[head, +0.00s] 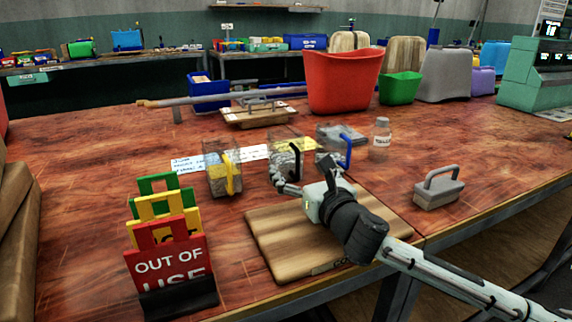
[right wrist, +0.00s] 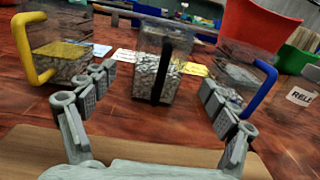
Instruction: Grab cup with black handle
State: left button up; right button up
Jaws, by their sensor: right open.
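The clear cup with the black handle (head: 284,146) stands upright on the wooden table, holding grey granular contents. In the right wrist view this cup (right wrist: 165,72) stands in the middle, its black handle facing me. My right gripper (head: 304,174) is open and empty in front of it. In the right wrist view the spread fingers (right wrist: 158,84) lie to the left and right of the cup, apart from it. Clear cups with a yellow handle (head: 229,178) and a blue handle (head: 346,152) stand to its left and right. My left gripper is not in view.
A wooden board (head: 278,240) lies below my right gripper. Colored signs (head: 168,258) stand at the front left. A grey handled block (head: 438,190) and a clear bottle (head: 381,138) stand to the right. A red bin (head: 343,82) stands behind the cups.

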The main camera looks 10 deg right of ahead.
aim_at(291, 157)
jog(key=w, duration=0.2)
jog(key=w+a, duration=0.1)
jog(key=w, duration=0.4)
jog(key=shift+w+a+r, duration=0.15)
jog(key=shift+w+r, duration=0.05)
jog(key=shift+r, duration=0.1)
jog(key=c, duration=1.4)
